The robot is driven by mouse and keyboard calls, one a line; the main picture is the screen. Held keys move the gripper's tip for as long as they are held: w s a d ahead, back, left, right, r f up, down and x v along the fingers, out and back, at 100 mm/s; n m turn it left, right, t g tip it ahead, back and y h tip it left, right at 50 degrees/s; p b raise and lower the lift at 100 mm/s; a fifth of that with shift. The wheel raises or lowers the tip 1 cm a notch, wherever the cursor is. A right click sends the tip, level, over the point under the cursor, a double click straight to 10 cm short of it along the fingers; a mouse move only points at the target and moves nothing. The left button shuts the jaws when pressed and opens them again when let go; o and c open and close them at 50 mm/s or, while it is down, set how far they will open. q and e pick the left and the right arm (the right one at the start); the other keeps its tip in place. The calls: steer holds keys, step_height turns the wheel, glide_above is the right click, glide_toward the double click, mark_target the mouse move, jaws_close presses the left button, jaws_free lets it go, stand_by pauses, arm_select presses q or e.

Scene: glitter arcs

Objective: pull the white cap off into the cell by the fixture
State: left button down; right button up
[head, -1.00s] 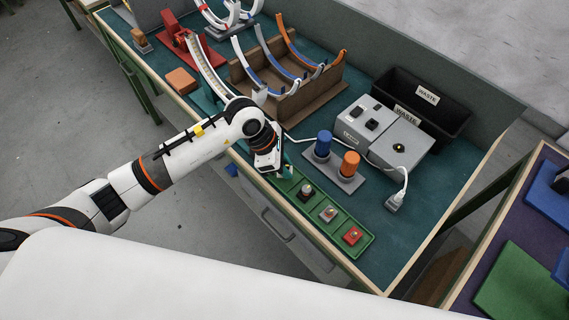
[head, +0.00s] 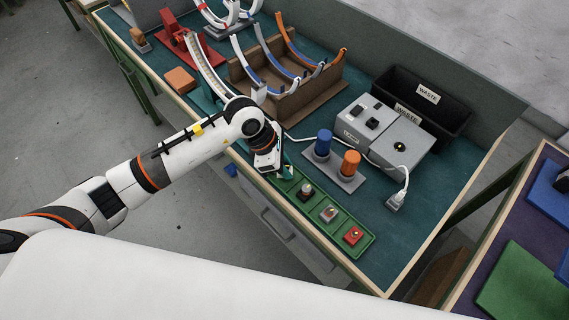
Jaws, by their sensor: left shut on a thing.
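My left gripper (head: 284,173) points down over the near-left end of the green tray (head: 370,239). Its fingers are shut and largely hidden by its own body. The white cap cannot be made out clearly; it appears to be what the fingers are shut on, at the tray's end cell. My right gripper is out of view.
Blue (head: 323,144) and orange (head: 350,164) cylinders stand on a grey base right of my gripper. Behind are a grey box (head: 400,139), a black waste bin (head: 455,119) and a wooden rack (head: 300,98) of arcs.

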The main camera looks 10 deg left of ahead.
arm_select(q)
steer(key=shift+f+b, duration=0.4)
stand_by(0.4)
steer(key=c, duration=1.1)
jaws_free()
steer(key=shift+r, duration=0.1)
steer(key=shift+r+p, duration=1.9)
steer(key=shift+r, duration=1.25)
